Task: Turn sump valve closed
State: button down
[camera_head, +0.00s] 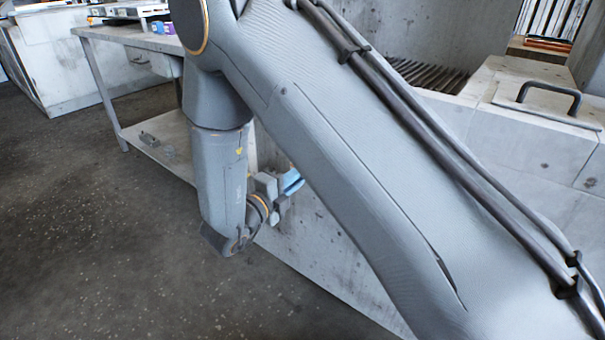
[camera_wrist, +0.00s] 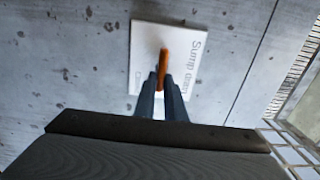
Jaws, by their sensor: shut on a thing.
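In the wrist view, an orange valve handle (camera_wrist: 164,57) stands out from a white label plate (camera_wrist: 147,36) on a grey wall. The plate reads "Sump drain", turned sideways, with smaller words at its left that I cannot fully read. My gripper (camera_wrist: 161,84) is shut on the near part of the handle, one finger on each side. The handle looks upright in this picture. The valve body behind it is hidden. In the head view my gripper (camera_head: 292,181) is low against the housing side, partly behind my arm; the handle and plate are hidden there.
The grey housing (camera_head: 330,240) stands close beside my wrist. A dark bar handle (camera_head: 550,97) sits on its top at right. A workbench (camera_head: 135,38) with a low shelf (camera_head: 165,140) stands behind. The floor (camera_head: 100,240) at left is clear.

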jog(key=c, duration=1.8)
grip_release()
jog(key=shift+s, duration=0.1)
jog(key=p+v, duration=0.1)
jog(key=v, duration=0.6)
jog(key=shift+s+a, duration=0.25)
